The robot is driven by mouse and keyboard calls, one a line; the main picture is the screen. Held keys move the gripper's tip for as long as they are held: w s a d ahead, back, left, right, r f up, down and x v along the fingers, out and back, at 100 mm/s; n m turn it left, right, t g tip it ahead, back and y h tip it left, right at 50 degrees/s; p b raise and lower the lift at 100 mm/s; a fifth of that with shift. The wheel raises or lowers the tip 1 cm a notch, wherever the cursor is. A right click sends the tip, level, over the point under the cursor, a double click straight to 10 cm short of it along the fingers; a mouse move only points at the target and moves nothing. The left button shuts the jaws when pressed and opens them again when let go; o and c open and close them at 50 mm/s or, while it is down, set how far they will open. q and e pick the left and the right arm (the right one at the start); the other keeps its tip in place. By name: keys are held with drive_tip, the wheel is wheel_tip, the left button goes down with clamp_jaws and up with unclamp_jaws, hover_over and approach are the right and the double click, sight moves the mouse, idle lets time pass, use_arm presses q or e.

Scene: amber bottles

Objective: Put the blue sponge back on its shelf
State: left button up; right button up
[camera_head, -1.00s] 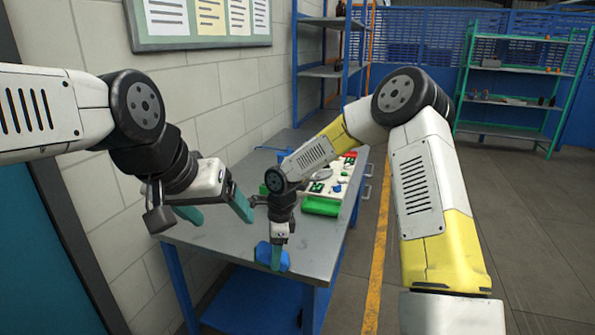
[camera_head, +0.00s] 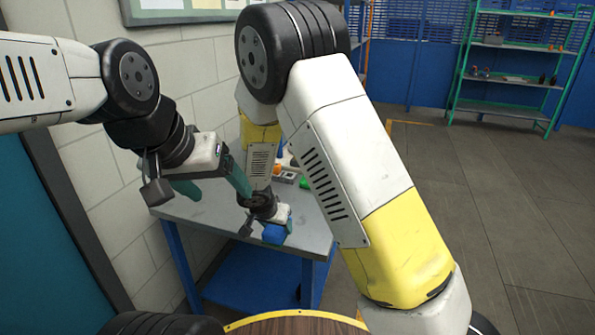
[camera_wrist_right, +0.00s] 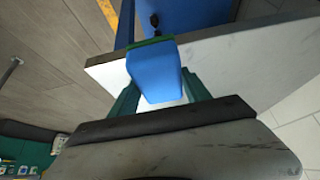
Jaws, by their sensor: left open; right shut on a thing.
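The blue sponge (camera_head: 275,234) is in my right gripper (camera_head: 270,220), over the near end of the grey worktable (camera_head: 205,213). In the right wrist view the sponge (camera_wrist_right: 154,74) sits between the two green fingers, with a dark green strip at its far end. I cannot tell whether the sponge touches the tabletop. My left gripper (camera_head: 212,184) is open and empty, to the left of the right gripper. Which shelf belongs to the sponge is not clear. A green shelf rack (camera_head: 500,82) stands at the far right.
Small items, including an orange one (camera_head: 277,169), lie farther back on the table. A blue lower shelf (camera_head: 255,283) is under it. The floor at the right is clear.

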drive_tip(key=w+d, duration=0.2)
drive_tip(key=w, duration=0.2)
drive_tip(key=w+d+f, duration=0.1)
drive_tip(key=w+d, duration=0.1)
drive_tip(key=w, duration=0.2)
drive_tip(key=w+d, duration=0.2)
drive_tip(key=w, duration=0.2)
drive_tip(key=shift+w+d+f, duration=0.25)
drive_tip(key=shift+w+d, duration=0.15)
drive_tip(key=shift+f, duration=1.75)
drive_tip(key=o, duration=1.5)
drive_tip(key=shift+r, duration=0.15)
